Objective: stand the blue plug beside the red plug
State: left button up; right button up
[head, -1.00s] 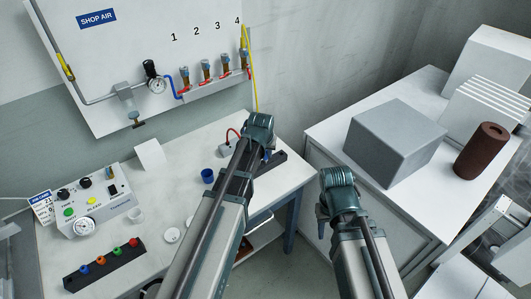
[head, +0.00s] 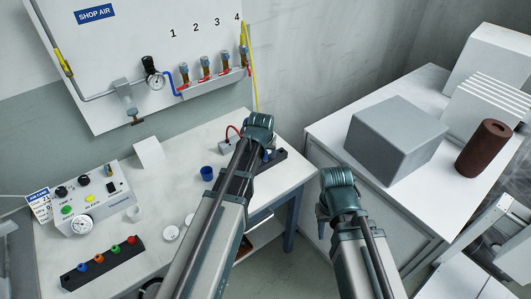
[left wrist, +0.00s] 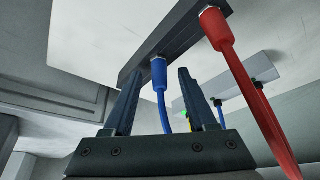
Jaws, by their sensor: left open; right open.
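In the left wrist view the blue plug (left wrist: 159,74) sits at a dark bar (left wrist: 180,42), with a blue cable running from it. The red plug (left wrist: 214,27) sits at the same bar, to the right, with a thick red cable. My left gripper (left wrist: 159,71) is open, with one finger on each side of the blue plug and gaps visible. In the head view my left gripper (head: 258,135) is over the bench's right end, its fingers mostly hidden by the arm; the dark bar (head: 275,163) shows partly behind it. My right gripper (head: 338,190) is open and empty, right of the bench.
A panel with several numbered valves (head: 207,67) is behind. A grey box (head: 395,140) and a brown cylinder (head: 486,150) stand on the right-hand cabinet.

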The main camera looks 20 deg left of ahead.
pick_arm(q)
jog(key=p+v, duration=1.2)
jog(key=v, duration=0.1)
jog(key=shift+s+r, duration=0.15)
jog(key=shift+r, duration=0.15)
pick_arm(e)
notch_tip(320, 180, up, 13)
jog(key=shift+f, duration=0.2)
